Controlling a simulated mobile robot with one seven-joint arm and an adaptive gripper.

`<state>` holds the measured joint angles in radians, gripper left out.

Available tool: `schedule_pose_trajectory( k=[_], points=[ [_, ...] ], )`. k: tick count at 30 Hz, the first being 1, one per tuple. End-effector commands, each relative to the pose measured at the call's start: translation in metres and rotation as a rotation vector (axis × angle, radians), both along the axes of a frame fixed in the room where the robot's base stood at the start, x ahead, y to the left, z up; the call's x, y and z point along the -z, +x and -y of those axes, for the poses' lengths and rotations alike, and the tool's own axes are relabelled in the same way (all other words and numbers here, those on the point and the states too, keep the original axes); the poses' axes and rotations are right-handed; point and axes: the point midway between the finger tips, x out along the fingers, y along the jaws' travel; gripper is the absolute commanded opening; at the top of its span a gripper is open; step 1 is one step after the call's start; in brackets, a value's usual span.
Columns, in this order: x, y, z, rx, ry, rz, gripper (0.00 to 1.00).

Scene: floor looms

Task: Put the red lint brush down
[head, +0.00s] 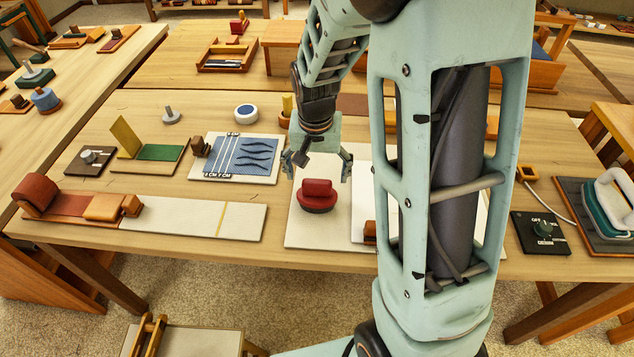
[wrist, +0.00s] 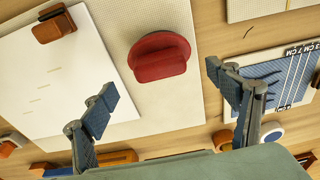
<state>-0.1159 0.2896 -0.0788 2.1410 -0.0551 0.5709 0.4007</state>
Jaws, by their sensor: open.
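The red lint brush (head: 317,195) rests on a pale cream board on the table, its grip ridge facing up. It also shows in the wrist view (wrist: 160,58), lying on the cream board (wrist: 112,18) near the top middle. My gripper (head: 318,165) is above and slightly behind the brush in the head view, its fingers spread apart. In the wrist view my open gripper (wrist: 165,92) has one finger on each side with nothing between the tips, and the brush lies beyond them, apart from both.
A white sheet with a brown block (wrist: 54,25) lies beside the brush. A blue sample board (head: 240,157) stands to the left, and a long board with a red roller (head: 36,194) lies further left. A dial box (head: 541,232) and an iron-like item (head: 610,205) are at right.

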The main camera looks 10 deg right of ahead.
Motion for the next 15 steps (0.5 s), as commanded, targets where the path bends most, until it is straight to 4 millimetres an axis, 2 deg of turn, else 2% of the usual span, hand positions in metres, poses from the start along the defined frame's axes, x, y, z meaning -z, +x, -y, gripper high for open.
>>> schedule_pose_trajectory(
  k=[3, 6, 15],
  points=[
    [-0.017, -0.002, -0.001, 0.000, 0.000, 0.002, 0.80],
    [-0.023, -0.003, -0.001, 0.000, 0.000, 0.001, 0.80],
    [-0.027, -0.004, -0.001, 0.000, -0.001, -0.001, 0.80]
  ],
)
